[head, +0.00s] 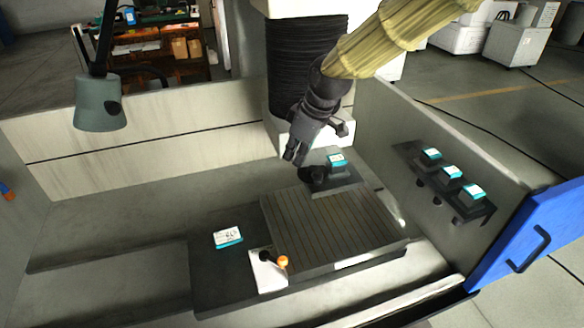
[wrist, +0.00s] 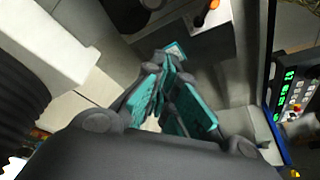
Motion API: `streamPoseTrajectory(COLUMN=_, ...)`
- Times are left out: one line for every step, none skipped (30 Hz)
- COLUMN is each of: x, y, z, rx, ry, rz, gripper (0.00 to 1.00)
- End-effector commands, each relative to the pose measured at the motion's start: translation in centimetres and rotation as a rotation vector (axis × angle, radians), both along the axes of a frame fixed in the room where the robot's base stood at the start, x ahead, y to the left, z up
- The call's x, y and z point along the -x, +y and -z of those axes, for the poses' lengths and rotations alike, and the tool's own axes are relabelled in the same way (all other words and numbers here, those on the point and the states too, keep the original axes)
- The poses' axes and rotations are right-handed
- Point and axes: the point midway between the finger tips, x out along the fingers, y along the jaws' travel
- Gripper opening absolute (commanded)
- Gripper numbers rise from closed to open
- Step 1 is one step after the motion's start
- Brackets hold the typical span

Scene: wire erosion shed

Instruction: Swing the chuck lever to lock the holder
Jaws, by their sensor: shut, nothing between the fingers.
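A short dark lever with an orange knob (head: 283,262) stands on a pale plate (head: 268,279) at the front of the machine bed. The orange knob also shows at the top edge of the wrist view (wrist: 214,4). A dark holder with a teal and white top (head: 337,160) sits on a dark block at the back of the slotted table. My gripper (head: 292,152) is shut and empty, above and left of that holder, well apart from the lever. Its closed fingers (wrist: 172,55) fill the middle of the wrist view. Whether the holder is locked cannot be told.
A rack (head: 474,211) on the right wall carries three teal-topped holders. A labelled teal and white piece (head: 228,237) lies left of the slotted table (head: 330,225). A lamp (head: 100,103) hangs at left. A blue door (head: 530,235) stands at right.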

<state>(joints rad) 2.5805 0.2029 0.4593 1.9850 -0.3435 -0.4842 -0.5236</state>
Motion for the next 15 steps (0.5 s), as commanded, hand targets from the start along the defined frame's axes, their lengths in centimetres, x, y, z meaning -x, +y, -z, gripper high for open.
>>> streamPoseTrajectory(x=-0.1, y=-0.2, z=-0.6, rx=-0.002, ry=-0.004, rz=0.001, gripper=0.0)
streamPoseTrajectory(x=-0.1, y=-0.4, z=-1.0, rx=-0.003, ry=-0.004, rz=0.001, gripper=0.0)
streamPoseTrajectory(x=-0.1, y=-0.6, z=-1.7, rx=-0.003, ry=-0.005, rz=0.001, gripper=0.0)
streamPoseTrajectory(x=0.0, y=-0.7, z=-2.1, rx=-0.003, ry=-0.004, rz=0.001, gripper=0.0)
streamPoseTrajectory(x=0.0, y=-0.9, z=-2.4, rx=-0.002, ry=-0.002, rz=0.0, gripper=0.0)
streamPoseTrajectory(x=0.0, y=-1.0, z=-2.9, rx=-0.002, ry=-0.002, rz=0.0, gripper=0.0)
streamPoseTrajectory(x=0.0, y=-1.2, z=-3.3, rx=-0.001, ry=-0.002, rz=-0.001, gripper=0.0)
streamPoseTrajectory(x=0.0, y=-1.3, z=-3.6, rx=-0.002, ry=-0.003, rz=-0.001, gripper=0.0)
streamPoseTrajectory(x=0.0, y=-1.4, z=-4.0, rx=-0.002, ry=-0.003, rz=-0.001, gripper=0.0)
streamPoseTrajectory(x=0.0, y=-1.5, z=-4.2, rx=-0.001, ry=-0.002, rz=0.0, gripper=0.0)
streamPoseTrajectory(x=0.0, y=-1.6, z=-4.4, rx=-0.002, ry=-0.001, rz=-0.001, gripper=0.0)
streamPoseTrajectory(x=0.0, y=-1.7, z=-4.6, rx=-0.001, ry=-0.001, rz=-0.001, gripper=0.0)
streamPoseTrajectory(x=0.0, y=-1.7, z=-4.8, rx=-0.001, ry=-0.002, rz=-0.001, gripper=0.0)
streamPoseTrajectory(x=0.0, y=-1.7, z=-4.9, rx=-0.001, ry=-0.002, rz=-0.001, gripper=0.0)
streamPoseTrajectory(x=0.0, y=-1.8, z=-5.0, rx=0.0, ry=-0.002, rz=-0.001, gripper=0.0)
